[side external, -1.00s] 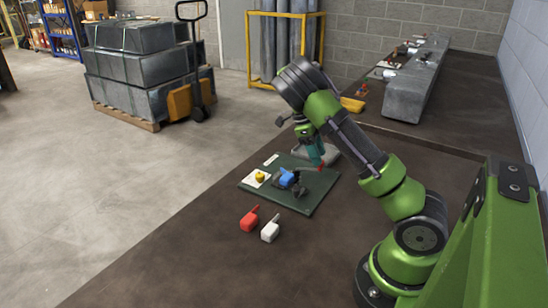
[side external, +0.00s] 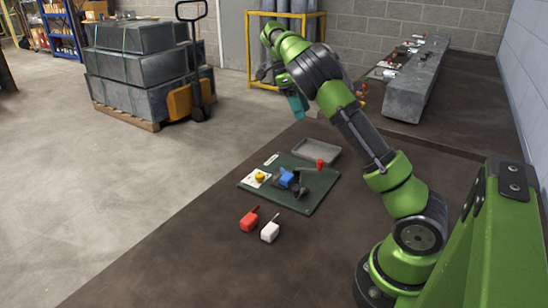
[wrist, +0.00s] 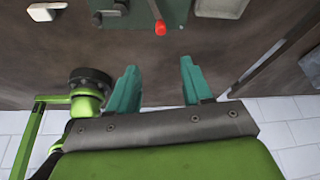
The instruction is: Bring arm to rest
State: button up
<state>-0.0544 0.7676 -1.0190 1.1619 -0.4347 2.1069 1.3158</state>
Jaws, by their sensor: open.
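My gripper (side external: 297,104) is raised above the far part of the bench in the side view, apart from everything on it. In the wrist view its two teal fingers (wrist: 160,88) are spread with nothing between them. Below, a dark green board (side external: 308,206) lies on the brown bench and carries a blue device (side external: 287,179) with dark parts, a yellow knob (side external: 260,176) on a white plate, and a lever with a red end (side external: 320,163). The red end also shows in the wrist view (wrist: 160,27).
A red block (side external: 249,221) and a white block (side external: 270,231), each with a handle, lie in front of the board. A grey tray (side external: 316,151) lies behind it. A long grey duct (side external: 417,85) stands at the back right. The bench front is clear.

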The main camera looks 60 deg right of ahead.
jog(key=s+a+f+n+t+y, duration=0.3)
jog(key=a+n, duration=0.5)
jog(key=n, duration=0.8)
jog(key=s+a+r+n+t, duration=0.2)
jog(key=s+a+n+t, duration=0.2)
jog(key=a, duration=0.6)
jog(key=s+a+r+n+t, duration=0.3)
jog(key=s+a+n, duration=0.3)
jog(key=a+n, duration=0.3)
jog(key=shift+s+a+r+t, duration=0.15)
jog(key=shift+s+a+t, duration=0.15)
jog(key=shift+a+t, duration=0.4)
